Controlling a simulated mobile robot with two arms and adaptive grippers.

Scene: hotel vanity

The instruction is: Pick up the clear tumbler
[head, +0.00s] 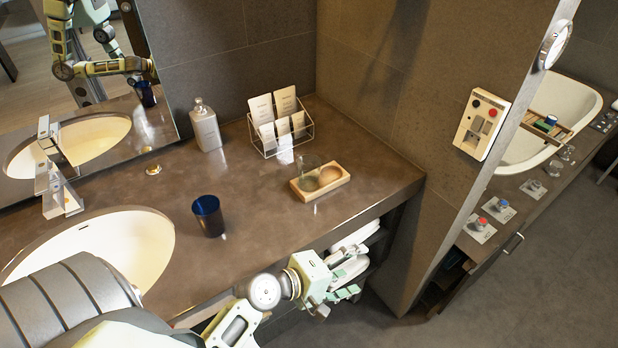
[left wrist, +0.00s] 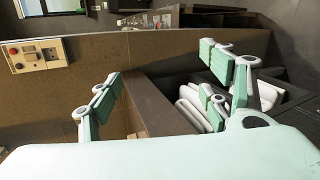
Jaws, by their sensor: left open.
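The clear tumbler (head: 308,167) is see-through and faint in the head view. It stands at the left recess of a small wooden tray (head: 337,182) on the dark counter. My left gripper (head: 342,283) is open and empty, in front of the counter's front edge, lower right of the tray and apart from the tumbler. Its spread fingers also show in the left wrist view (left wrist: 160,85), with nothing between them. I cannot make out the tumbler in the left wrist view. My right gripper is not in view.
A dark blue tumbler (head: 208,215) stands on the counter near the basin (head: 120,245). A wire card rack (head: 281,122) and a soap bottle (head: 205,125) stand behind. Rolled white towels (head: 352,238) lie on a shelf below. A wall bounds the counter's right end.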

